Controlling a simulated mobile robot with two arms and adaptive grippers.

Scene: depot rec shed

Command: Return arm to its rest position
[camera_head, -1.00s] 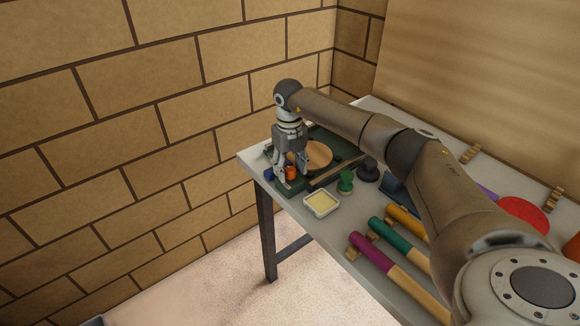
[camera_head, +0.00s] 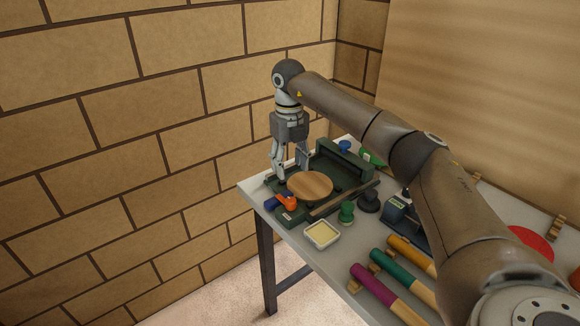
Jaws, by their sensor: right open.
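My right arm reaches in from the right across the table. Its right gripper (camera_head: 290,168) points down with its fingers apart and empty. It hangs over the back left of a dark green device (camera_head: 325,211) that carries a round wooden disc (camera_head: 310,187). An orange piece (camera_head: 287,201) and a blue piece (camera_head: 271,202) sit at the device's front left, below the gripper. My left gripper is not in view.
A square cream dish (camera_head: 321,235), a green knob-shaped piece (camera_head: 346,212) and a dark one (camera_head: 369,200) stand beside the device. Coloured rods, including a purple one (camera_head: 372,284), lie toward the front. A brick wall (camera_head: 140,130) is close on the left.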

